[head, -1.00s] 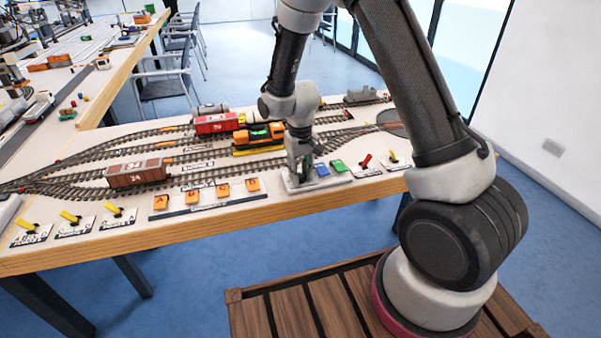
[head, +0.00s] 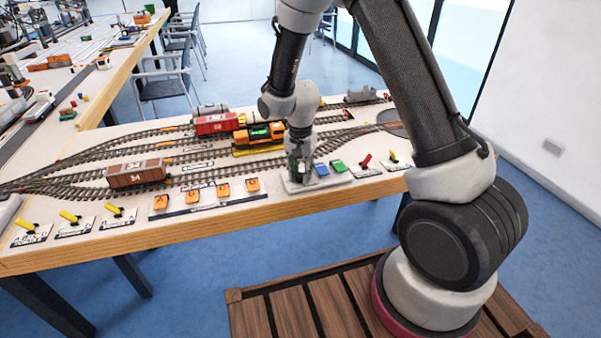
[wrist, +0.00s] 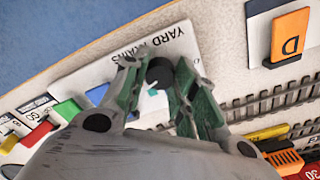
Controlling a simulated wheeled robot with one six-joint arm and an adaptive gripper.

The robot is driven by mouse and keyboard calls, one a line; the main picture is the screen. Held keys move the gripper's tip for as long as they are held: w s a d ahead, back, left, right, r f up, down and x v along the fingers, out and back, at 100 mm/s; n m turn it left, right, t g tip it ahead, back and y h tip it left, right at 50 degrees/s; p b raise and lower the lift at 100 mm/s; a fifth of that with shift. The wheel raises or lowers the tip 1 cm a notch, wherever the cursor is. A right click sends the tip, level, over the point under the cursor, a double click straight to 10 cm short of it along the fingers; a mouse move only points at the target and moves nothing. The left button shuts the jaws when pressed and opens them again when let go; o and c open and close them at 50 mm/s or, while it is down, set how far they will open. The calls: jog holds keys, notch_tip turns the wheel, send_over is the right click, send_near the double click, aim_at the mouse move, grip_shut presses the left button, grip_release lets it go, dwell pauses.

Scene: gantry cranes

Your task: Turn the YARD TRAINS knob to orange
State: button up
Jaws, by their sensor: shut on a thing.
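The YARD TRAINS panel (wrist: 113,64) is a white plate near the front edge of the table. Its dark round knob (wrist: 160,71) shows between my fingers in the wrist view. My gripper (wrist: 161,80) is shut on the knob from above, with a green-marked finger on each side. In the head view my gripper (head: 300,172) is down at the panel (head: 298,187) and hides the knob. A small teal mark shows beside the knob in the wrist view. I cannot tell for sure which color the knob points to.
Blue (head: 322,169) and green (head: 338,166) blocks sit just right of my gripper, with a red lever (head: 366,161) beyond. Orange lettered blocks (head: 223,189) stand to the left. Tracks with an orange locomotive (head: 259,137) and wagons lie behind.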

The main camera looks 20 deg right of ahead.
aim_at(301, 175)
jog(key=shift+m, duration=0.6)
jog(key=o, duration=1.1)
jog(key=shift+c, duration=0.2)
notch_tip(301, 175, up, 12)
